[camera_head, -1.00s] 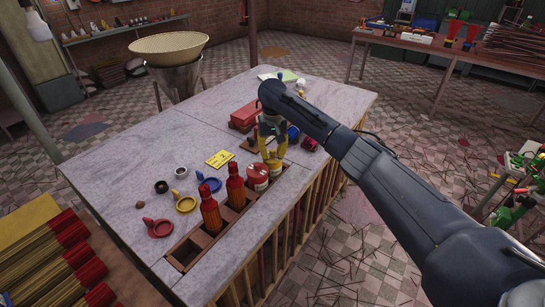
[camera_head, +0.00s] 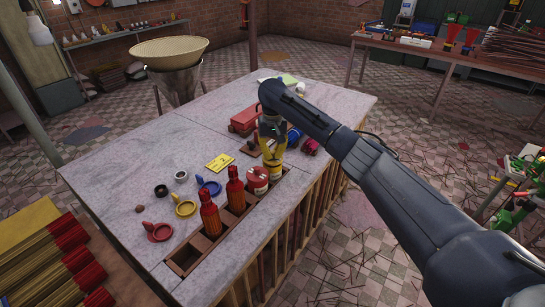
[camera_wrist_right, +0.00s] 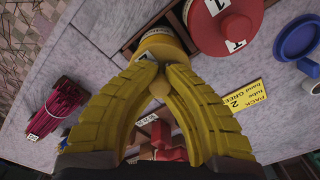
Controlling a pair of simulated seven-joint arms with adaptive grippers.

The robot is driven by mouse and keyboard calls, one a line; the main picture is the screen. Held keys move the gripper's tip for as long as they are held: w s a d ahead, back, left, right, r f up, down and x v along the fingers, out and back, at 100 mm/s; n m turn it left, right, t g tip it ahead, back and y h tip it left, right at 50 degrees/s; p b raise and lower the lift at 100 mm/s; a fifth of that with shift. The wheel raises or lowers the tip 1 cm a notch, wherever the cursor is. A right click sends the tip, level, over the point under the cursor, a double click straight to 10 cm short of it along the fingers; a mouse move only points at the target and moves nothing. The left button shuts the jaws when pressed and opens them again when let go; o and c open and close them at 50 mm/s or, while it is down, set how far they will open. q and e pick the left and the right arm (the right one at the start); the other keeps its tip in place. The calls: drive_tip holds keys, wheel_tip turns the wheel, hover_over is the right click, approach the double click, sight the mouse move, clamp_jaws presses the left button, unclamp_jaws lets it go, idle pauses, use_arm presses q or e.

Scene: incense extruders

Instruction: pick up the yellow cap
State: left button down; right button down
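The yellow cap (camera_head: 185,208), a small ring-like piece with a stub, lies flat on the grey table between a red and a blue cap. My right gripper (camera_head: 272,150) is away from it, at the rack's far end. In the right wrist view, my yellow fingers (camera_wrist_right: 160,72) come together around a small tan knob (camera_wrist_right: 158,86), right over a yellow container (camera_wrist_right: 160,46) with a white label. They look closed on its knob, though the contact is partly hidden. The container also shows in the head view (camera_head: 276,172). My left gripper is out of view.
Two red extruders (camera_head: 210,216) and a red jar (camera_head: 257,177) stand along the wooden rack (camera_head: 188,258). The red cap (camera_head: 158,231), blue cap (camera_head: 210,188) and a yellow card (camera_head: 220,161) lie on the table.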

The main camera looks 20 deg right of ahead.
wheel_tip(320, 180, up, 18)
approach(272, 151)
drive_tip(key=f, duration=0.3)
drive_tip(key=s+f, duration=0.1)
drive_tip(key=f, duration=0.1)
drive_tip(key=shift+s+d, duration=0.1)
drive_tip(key=shift+d, duration=0.15)
drive_tip(key=shift+w+a+f, duration=0.2)
drive_tip(key=shift+w+f, duration=0.05)
drive_tip(key=shift+w, duration=0.35)
drive_tip(key=shift+f, duration=3.05)
drive_tip(key=shift+f, duration=0.2)
drive_tip(key=c, duration=0.9)
unclamp_jaws()
drive_tip(key=shift+c, duration=0.2)
drive_tip(key=shift+r, duration=0.15)
drive_tip(key=shift+r, duration=3.35)
